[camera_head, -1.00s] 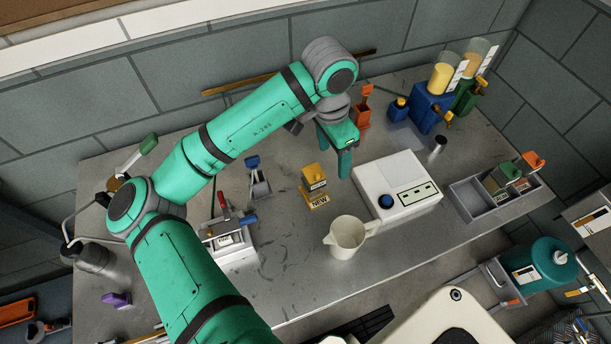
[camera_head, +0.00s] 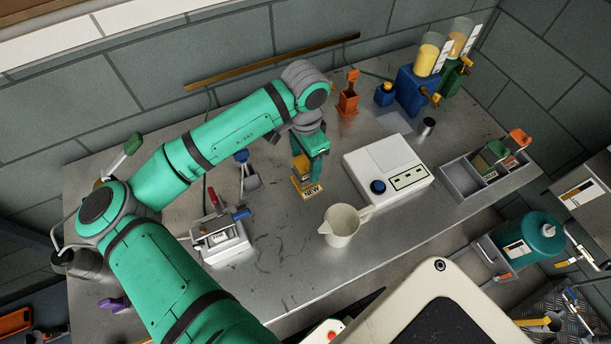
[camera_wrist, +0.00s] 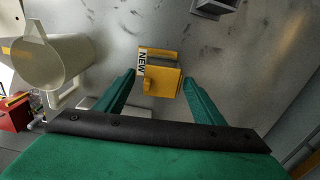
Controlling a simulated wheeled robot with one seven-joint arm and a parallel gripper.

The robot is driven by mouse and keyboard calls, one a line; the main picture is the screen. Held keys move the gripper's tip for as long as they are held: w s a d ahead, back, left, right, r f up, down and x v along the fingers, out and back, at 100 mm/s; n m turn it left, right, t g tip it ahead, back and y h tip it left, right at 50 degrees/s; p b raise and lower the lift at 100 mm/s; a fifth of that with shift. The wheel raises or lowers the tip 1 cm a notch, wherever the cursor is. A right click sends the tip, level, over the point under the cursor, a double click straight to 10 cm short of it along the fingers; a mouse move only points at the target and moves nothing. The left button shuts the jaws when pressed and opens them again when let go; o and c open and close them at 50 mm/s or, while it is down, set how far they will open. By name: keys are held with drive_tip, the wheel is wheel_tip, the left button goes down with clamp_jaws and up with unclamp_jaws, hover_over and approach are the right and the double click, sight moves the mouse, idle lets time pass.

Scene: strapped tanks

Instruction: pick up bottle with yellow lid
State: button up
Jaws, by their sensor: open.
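A small yellow-topped item (camera_head: 301,171) with a dark band stands on a yellow base marked NEW (camera_head: 312,191), mid-bench. In the wrist view, its square yellow top (camera_wrist: 162,80) lies between my fingertips. My gripper (camera_head: 308,160) is open, pointing down, with one finger on each side. In the wrist view, my gripper (camera_wrist: 160,78) shows gaps on both sides of the item. Its body below the top is mostly hidden. A small blue bottle with a yellow lid (camera_head: 385,94) stands at the back, clear of my gripper.
A white device with a blue knob (camera_head: 388,170) stands to the right, and a cream jug (camera_head: 340,224) in front. An orange holder (camera_head: 349,97) is behind. A clamp fixture (camera_head: 219,238) is at left. Bare bench lies between the fixture and jug.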

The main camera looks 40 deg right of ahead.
drive_tip(key=shift+a+f, duration=0.1)
drive_tip(key=shift+f, duration=0.95)
clamp_jaws()
drive_tip(key=shift+r, duration=0.1)
